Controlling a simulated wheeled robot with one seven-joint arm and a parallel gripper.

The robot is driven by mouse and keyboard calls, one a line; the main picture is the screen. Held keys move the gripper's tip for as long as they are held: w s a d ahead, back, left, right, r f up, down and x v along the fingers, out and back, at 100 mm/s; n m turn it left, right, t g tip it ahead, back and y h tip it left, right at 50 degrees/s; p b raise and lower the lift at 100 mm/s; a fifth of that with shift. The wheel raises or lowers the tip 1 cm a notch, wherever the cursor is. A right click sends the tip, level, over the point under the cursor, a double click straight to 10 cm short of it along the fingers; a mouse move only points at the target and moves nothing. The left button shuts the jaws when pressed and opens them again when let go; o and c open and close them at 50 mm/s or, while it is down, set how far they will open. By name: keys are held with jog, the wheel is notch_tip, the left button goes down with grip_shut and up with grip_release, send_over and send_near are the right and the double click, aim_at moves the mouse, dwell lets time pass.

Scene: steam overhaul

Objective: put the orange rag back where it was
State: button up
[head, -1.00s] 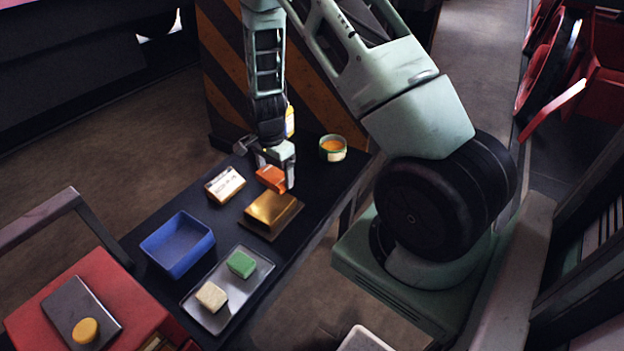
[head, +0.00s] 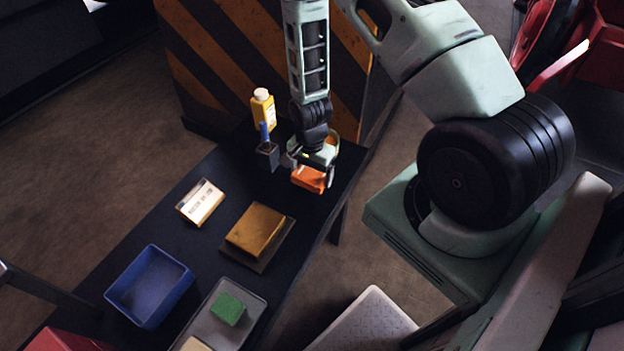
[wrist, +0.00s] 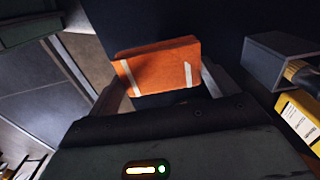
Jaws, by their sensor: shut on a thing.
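The orange rag (head: 309,179) is a small folded block near the far right part of the dark table. My gripper (head: 314,176) is shut on it. In the wrist view the rag (wrist: 160,68) sits between the two fingers (wrist: 165,82), with pale stripes near its ends. I cannot tell whether the rag touches the table or hangs just above it. A round tin, mostly hidden behind my gripper, stands at the far end; its rim (head: 335,143) shows.
A brass block (head: 256,229) on a dark plate, a white labelled box (head: 200,203), a blue bin (head: 150,287) and a grey tray (head: 262,300) with a green block (head: 229,309) lie nearer. A dark holder (head: 267,157) and a yellow bottle (head: 264,110) stand left of my gripper.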

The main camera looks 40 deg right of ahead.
aim_at(310, 182)
jog(key=shift+f, duration=2.15)
jog(key=shift+f, duration=0.2)
jog(key=o, duration=0.9)
jog(key=shift+c, duration=0.2)
jog(key=shift+r, duration=0.1)
